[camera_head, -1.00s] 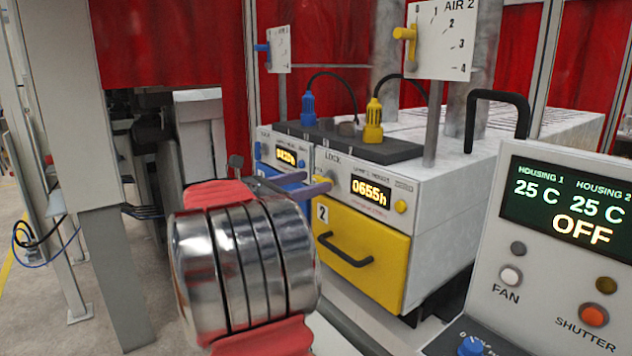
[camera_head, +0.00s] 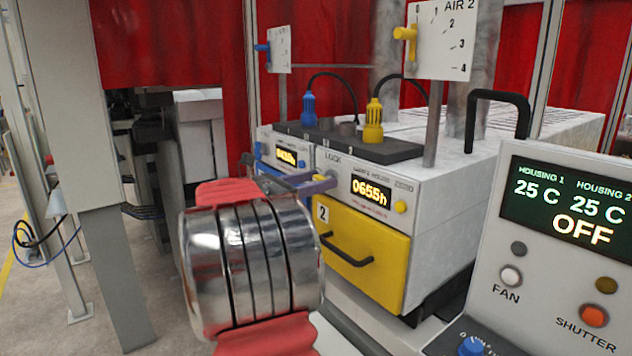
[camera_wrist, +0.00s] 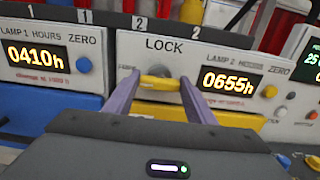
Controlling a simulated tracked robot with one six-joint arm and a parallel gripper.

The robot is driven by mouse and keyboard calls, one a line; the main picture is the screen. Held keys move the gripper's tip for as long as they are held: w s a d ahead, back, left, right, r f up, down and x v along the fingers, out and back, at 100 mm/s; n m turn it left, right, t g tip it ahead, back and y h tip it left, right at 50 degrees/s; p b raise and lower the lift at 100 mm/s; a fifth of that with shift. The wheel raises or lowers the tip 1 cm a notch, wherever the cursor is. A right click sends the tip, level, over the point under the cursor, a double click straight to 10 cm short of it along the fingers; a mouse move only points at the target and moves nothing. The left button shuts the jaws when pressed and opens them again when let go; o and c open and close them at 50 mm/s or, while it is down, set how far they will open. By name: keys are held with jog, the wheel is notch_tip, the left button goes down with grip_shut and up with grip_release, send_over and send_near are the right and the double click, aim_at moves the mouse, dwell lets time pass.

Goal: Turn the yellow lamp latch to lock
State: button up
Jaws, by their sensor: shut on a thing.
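The yellow lamp latch (camera_wrist: 158,83) is a small bar below the word LOCK, left of the 0655h display, in the wrist view. It lies nearly level between the two purple fingers of my gripper (camera_wrist: 160,84), which are shut on it. In the head view my gripper (camera_head: 318,184) reaches the latch area on the front of the lamp 2 housing (camera_head: 365,170), and my wrist and fingers mostly hide the latch there. The yellow drawer (camera_head: 385,262) marked 2 sits below.
The lamp 1 unit with a 0410h display (camera_wrist: 36,56) and a blue ZERO button (camera_wrist: 84,65) is at left. A yellow button (camera_head: 400,206) is right of the 0655h display. A control panel (camera_head: 560,250) reading OFF stands at right.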

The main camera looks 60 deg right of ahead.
jog(key=shift+c, duration=1.3)
jog(key=shift+m, duration=0.4)
jog(key=m, duration=1.7)
jog(key=shift+s+a+f, duration=0.15)
jog(key=shift+s+f, duration=0.2)
jog(key=shift+f, duration=0.05)
jog(key=o, duration=1)
jog(key=shift+r, duration=0.1)
jog(key=shift+o, duration=0.2)
jog(key=shift+w, duration=0.1)
